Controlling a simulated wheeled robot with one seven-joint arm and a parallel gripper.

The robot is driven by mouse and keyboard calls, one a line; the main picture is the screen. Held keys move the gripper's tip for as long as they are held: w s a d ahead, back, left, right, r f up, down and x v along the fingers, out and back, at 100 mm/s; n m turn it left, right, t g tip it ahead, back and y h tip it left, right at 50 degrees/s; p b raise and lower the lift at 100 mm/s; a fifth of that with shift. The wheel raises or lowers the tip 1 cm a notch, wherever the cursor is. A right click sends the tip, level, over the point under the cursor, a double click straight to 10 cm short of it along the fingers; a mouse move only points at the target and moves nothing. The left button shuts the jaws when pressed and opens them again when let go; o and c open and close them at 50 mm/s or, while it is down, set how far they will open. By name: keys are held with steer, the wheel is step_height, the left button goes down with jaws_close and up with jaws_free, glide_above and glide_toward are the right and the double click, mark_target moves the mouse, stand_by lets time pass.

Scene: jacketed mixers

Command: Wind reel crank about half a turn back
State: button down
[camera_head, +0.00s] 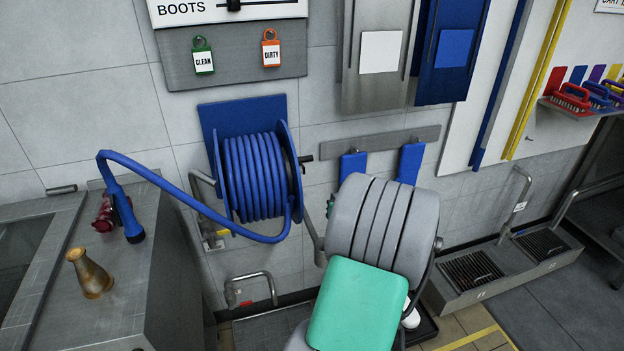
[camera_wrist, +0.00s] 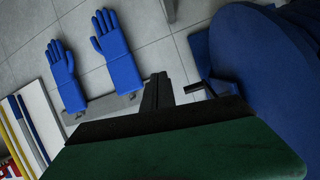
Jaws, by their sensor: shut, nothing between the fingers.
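The blue hose reel (camera_head: 258,178) is mounted on the wall, wound with blue hose. Its short black crank handle (camera_head: 306,158) sticks out to the right of the reel's flange. In the wrist view, the reel's dark blue disc (camera_wrist: 265,55) fills the upper right, and the dark crank (camera_wrist: 198,88) shows beside its edge. My gripper (camera_wrist: 158,80) is shut and empty, with its dark fingers just left of the crank in that view and apparently apart from it. In the head view my gripper is hidden behind my grey and green arm.
Blue gloves (camera_head: 411,163) hang on a wall rack right of the reel; they also show in the wrist view (camera_wrist: 112,48). The hose loops left to a nozzle (camera_head: 134,228) on a steel counter (camera_head: 160,285), near a brass-coloured vessel (camera_head: 91,275). A bent metal rail (camera_head: 250,278) stands below.

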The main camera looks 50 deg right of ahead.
steer(key=a+f+m+t, duration=0.2)
steer(key=a+f+m, duration=0.15)
steer(key=m, duration=0.85)
steer(key=w+d+r+m+p, duration=0.1)
steer(key=w+d+r+m, duration=0.1)
steer(key=w+m, duration=0.4)
steer(key=w+d+r+m+t+h+p, duration=0.1)
steer(key=w+d+r+m, duration=0.2)
steer(key=w+m, duration=0.4)
steer(key=r+m, duration=0.1)
steer(key=m, duration=0.7)
steer(key=shift+d+r+m, duration=0.25)
steer(key=shift+r+m, duration=0.1)
steer(key=shift+m, duration=0.05)
steer(key=shift+t, duration=0.3)
